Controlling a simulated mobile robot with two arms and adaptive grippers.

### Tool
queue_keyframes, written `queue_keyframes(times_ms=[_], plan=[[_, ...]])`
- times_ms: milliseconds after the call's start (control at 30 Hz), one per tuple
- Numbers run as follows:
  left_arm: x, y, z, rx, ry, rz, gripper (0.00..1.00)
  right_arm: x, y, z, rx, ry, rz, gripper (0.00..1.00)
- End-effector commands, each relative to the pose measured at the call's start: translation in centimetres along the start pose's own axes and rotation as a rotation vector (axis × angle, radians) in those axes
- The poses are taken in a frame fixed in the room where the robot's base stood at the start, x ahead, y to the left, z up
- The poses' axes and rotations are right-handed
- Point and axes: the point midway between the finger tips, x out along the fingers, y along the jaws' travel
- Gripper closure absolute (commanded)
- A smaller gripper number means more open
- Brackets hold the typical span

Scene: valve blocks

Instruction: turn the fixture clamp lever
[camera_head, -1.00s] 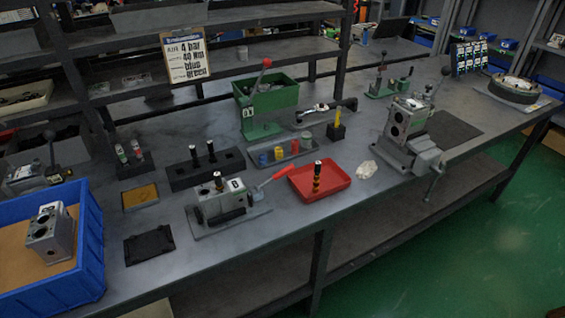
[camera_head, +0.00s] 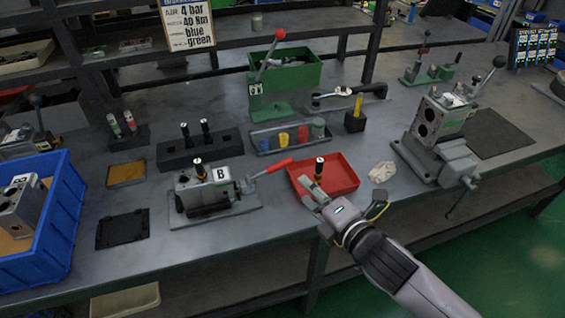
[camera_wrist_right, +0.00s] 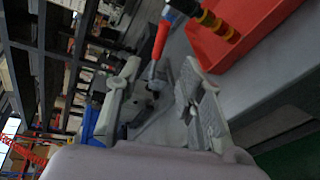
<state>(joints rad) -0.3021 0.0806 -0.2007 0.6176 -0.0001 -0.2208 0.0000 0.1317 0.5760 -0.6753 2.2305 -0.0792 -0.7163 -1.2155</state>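The clamp lever has a red handle (camera_head: 278,165) and sticks out to the right of the grey fixture plate (camera_head: 244,203). A metal block labelled B (camera_head: 213,189) sits in the fixture with a black, gold-banded part on top. My right gripper (camera_head: 310,193) is just right of the lever, over the front left edge of the red tray. In the right wrist view, the open fingers (camera_wrist_right: 160,72) are apart, and the red handle (camera_wrist_right: 161,40) shows beyond the gap between them. I see no contact with it. My left gripper is out of view.
The red tray (camera_head: 343,174) holds an upright black and yellow part close to my right gripper. A blue bin (camera_head: 62,220) stands at the left. A grey tray (camera_head: 264,141) with coloured pieces lies behind the lever. A larger vise-like fixture (camera_head: 437,152) stands at the right.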

Motion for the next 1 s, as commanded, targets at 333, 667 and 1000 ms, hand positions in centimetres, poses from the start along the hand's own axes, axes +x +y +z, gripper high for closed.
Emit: queue_keyframes(times_ms=[333, 667, 1000], plan=[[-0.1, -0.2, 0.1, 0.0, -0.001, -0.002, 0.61, 7.9, 0.1, 0.0, 0.004, -0.001, 0.0, 0.65], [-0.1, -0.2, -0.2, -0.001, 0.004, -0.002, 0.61, 13.1, -0.1, 0.0, 0.004, -0.001, -0.001, 0.65], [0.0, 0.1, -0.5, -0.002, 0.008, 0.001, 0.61, 13.9, -0.1, 0.1, 0.002, -0.001, -0.001, 0.65]])
